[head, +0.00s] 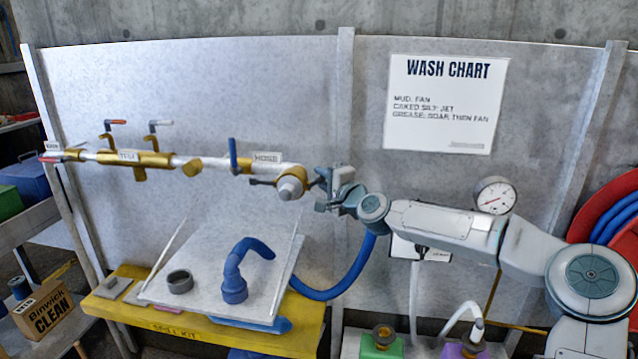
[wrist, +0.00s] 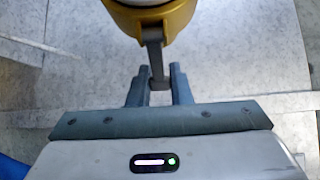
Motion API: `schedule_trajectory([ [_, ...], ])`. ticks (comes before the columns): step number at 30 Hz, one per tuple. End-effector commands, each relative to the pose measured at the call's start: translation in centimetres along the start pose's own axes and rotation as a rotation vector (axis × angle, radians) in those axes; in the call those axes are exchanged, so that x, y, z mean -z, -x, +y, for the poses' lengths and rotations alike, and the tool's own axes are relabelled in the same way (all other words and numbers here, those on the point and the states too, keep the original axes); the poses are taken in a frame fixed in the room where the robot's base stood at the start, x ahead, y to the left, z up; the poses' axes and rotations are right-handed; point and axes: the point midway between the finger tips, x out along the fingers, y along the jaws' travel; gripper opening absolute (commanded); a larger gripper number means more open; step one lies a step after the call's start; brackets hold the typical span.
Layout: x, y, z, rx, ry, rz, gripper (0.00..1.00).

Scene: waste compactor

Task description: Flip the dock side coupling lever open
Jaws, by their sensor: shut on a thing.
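The brass hose coupling (head: 290,186) with a grey end sits on the wall pipe under the HOSE label. My gripper (head: 322,190) is just right of it. In the wrist view the yellow coupling body (wrist: 152,18) is at the top, and a grey lever (wrist: 155,58) sticks out of it toward me. My gripper (wrist: 159,80) is shut on the outer end of this lever, one finger on each side. A second dark lever (head: 260,182) shows on the coupling's left side. The frames do not make clear which lever is the dock side one.
A blue valve handle (head: 233,155) stands upright on the pipe left of the coupling. A blue hose (head: 345,280) hangs below. A yellow spill kit shelf (head: 180,325) holds a tilted grey board (head: 200,285). A pressure gauge (head: 494,195) is behind my arm.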

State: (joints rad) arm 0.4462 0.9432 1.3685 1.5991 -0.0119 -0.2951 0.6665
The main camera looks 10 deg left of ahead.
Motion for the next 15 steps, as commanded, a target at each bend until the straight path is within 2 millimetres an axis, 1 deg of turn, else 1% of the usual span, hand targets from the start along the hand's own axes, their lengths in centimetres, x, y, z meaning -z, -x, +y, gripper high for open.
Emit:
schedule_trajectory([
  [2, -0.1, 0.3, 0.2, -0.001, 0.010, 0.056, 0.00],
  [15, 0.1, 2.1, 0.0, 0.002, 0.006, 0.391, 0.00],
])
